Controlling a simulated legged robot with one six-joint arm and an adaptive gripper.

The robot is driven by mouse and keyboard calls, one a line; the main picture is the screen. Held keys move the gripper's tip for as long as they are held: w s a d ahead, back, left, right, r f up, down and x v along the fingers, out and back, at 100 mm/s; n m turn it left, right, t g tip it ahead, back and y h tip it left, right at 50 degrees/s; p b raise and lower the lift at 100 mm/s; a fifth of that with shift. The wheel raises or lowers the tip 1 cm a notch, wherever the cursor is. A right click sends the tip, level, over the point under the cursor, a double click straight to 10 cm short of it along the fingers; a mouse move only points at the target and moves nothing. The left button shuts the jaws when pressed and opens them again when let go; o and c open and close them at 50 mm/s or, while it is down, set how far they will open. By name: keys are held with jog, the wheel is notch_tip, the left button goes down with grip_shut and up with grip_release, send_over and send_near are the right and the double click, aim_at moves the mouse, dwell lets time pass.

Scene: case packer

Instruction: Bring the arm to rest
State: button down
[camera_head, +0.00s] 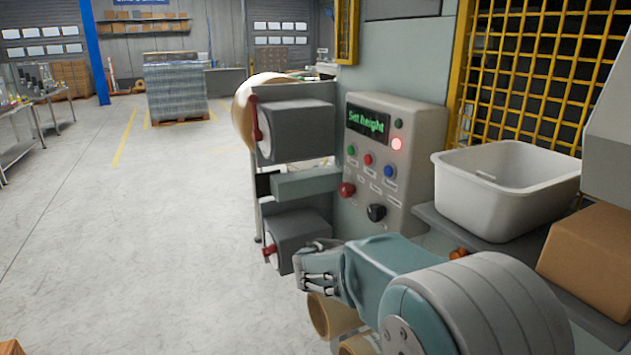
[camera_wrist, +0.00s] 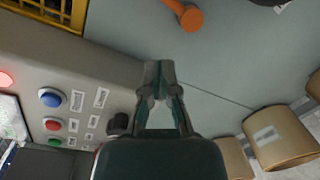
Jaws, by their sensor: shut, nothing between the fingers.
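My gripper (camera_head: 318,262) is low in front of the case packer, in the lower middle of the head view, with my arm folded behind it. In the wrist view my gripper (camera_wrist: 158,75) has its fingertips together and nothing between them. The control panel (camera_head: 376,162) is above and behind it in the head view. Its screen reads "Set height" and a red lamp (camera_head: 397,144) is lit. The black knob (camera_wrist: 118,123) shows just left of the fingers in the wrist view. I see no contact between the gripper and the machine.
A white bin (camera_head: 497,205) stands on a grey shelf at the right, with a cardboard box (camera_head: 593,262) beside it. Brown tape rolls (camera_head: 333,315) are below my gripper. An orange knob (camera_wrist: 188,15) shows in the wrist view. The floor (camera_head: 130,230) at the left is clear.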

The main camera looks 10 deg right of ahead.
jog(key=s+d+f+m+g+y, duration=0.1)
jog(key=s+m+y, duration=0.1)
jog(key=s+y, duration=0.35)
jog(key=s+d+f+m+g+y, duration=0.1)
jog(key=s+m+g+y, duration=0.1)
jog(key=s, duration=0.7)
jog(key=s+a+f+m+t+y, duration=0.2)
jog(key=s+a+m+t+y, duration=0.2)
jog(key=s+a+y, duration=0.5)
jog(key=s+a+m, duration=0.1)
jog(key=s, duration=0.1)
jog(key=shift+s+f, duration=0.25)
jog(key=shift+s, duration=0.05)
